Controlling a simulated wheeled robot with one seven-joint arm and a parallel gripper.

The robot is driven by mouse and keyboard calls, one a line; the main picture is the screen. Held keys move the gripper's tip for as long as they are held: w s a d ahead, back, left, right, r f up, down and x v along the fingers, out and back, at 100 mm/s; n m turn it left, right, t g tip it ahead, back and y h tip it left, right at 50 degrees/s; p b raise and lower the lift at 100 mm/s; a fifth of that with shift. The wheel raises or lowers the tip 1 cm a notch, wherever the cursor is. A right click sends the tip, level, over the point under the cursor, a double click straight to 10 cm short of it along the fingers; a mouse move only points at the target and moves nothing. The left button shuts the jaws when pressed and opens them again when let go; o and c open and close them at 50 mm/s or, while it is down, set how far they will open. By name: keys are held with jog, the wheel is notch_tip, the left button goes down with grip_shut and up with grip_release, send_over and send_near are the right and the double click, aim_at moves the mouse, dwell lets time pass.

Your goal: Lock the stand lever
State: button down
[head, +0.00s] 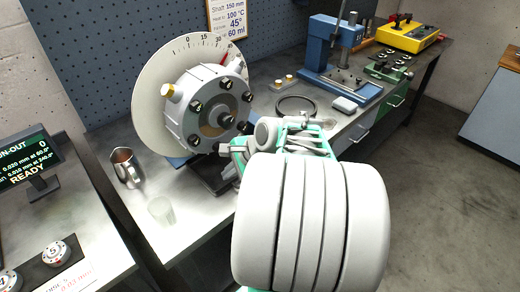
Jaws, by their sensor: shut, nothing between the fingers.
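The rotor (205,105) is a grey, flanged disc with several dark bolts and a central shaft, mounted upright before a large pale dial (152,70) marked in degrees. A brass-coloured knob (167,90) sticks out at its upper left. The dark stand base (212,178) shows below the rotor. My gripper (222,149) is shut and empty, at the rotor's lower right, in front of the stand. I cannot tell whether it touches anything. I cannot clearly make out the stand lever; my arm and gripper hide part of that side of the stand.
A black ring (296,106) lies behind my arm. A blue press (335,55) and yellow box (408,35) stand farther back. A display (27,160) reads READY at left.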

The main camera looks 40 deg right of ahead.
jog(key=s+d+m+t, duration=0.1)
jog(key=d+m, duration=0.2)
jog(key=d+m+t, duration=0.1)
jog(key=d+m, duration=0.2)
jog(key=d, duration=0.1)
jog(key=s+d+r+m+t, duration=0.1)
jog(key=d+m, duration=0.2)
jog(key=m, duration=0.1)
jog(key=shift+s+d, duration=0.2)
jog(key=shift+s, duration=0.1)
jog(key=s+d+m, duration=0.1)
jog(key=m, duration=0.1)
jog(key=s+d+r+m+t+h, duration=0.1)
jog(key=d+m, duration=0.1)
jog(key=s+d+m+t, duration=0.1)
jog(key=shift+d+r+m, duration=0.4)
jog(key=x, duration=1)
jog(key=shift+w+d+r+b, duration=0.1)
jog(key=shift+d+b, duration=0.05)
jog(key=shift+b, duration=0.15)
jog(key=shift+r+p, duration=0.25)
jog(key=shift+p, duration=0.2)
